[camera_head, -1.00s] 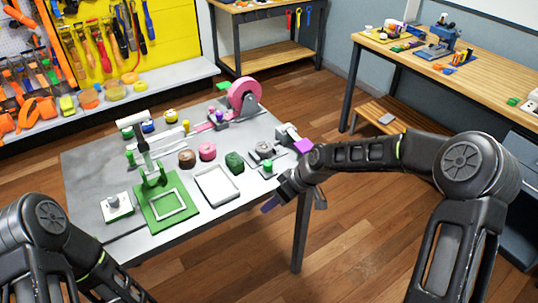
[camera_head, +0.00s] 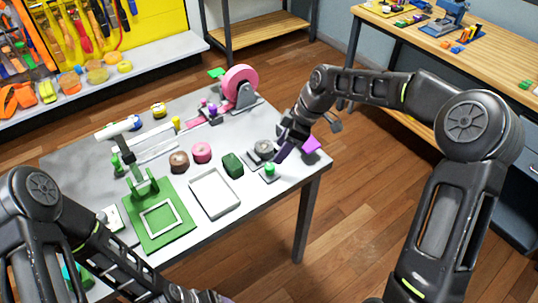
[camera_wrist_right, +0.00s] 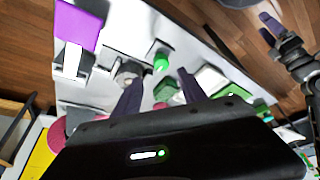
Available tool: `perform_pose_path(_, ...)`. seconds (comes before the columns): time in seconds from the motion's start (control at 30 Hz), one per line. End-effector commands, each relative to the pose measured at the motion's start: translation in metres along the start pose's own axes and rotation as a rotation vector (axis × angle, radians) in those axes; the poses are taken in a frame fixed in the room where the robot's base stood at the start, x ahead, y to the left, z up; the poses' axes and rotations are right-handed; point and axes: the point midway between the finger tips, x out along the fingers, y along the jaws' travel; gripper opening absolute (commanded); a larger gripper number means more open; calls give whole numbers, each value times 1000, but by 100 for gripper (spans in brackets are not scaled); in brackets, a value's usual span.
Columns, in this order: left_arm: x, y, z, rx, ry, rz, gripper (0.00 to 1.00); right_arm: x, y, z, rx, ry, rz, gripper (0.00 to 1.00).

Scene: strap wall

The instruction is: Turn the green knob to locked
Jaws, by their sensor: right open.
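The green knob (camera_head: 270,169) sits on a small light base near the right edge of the grey table. It also shows as a bright green round top in the right wrist view (camera_wrist_right: 161,62). My right gripper (camera_head: 281,156) is above the table just behind and right of the knob. In the right wrist view its two fingers (camera_wrist_right: 160,80) are apart and empty, with the knob beyond the gap, not touched. My left gripper is low at the bottom edge of the head view, mostly cut off. In the right wrist view its fingers (camera_wrist_right: 267,28) look apart and empty.
A grey round part (camera_head: 264,147) stands close behind the knob, and a purple block (camera_head: 311,145) is to its right. A dark green lump (camera_head: 232,164) and a white tray (camera_head: 214,208) lie left of it. A pink wheel (camera_head: 240,86) stands behind.

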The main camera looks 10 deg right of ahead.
Motion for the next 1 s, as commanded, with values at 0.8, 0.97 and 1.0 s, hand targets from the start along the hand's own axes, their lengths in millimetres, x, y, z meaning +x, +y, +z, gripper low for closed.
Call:
perform_pose_path(0.8,-19,4,1,-3,-8,-6,78,69,0,-1,1,0,-2,49)
perform_pose_path(0.97,-20,4,1,-4,-9,-7,78,78,0,0,2,0,0,49)
perform_pose_path(1.0,-20,4,1,-4,-9,-7,78,78,0,0,2,0,1,49)
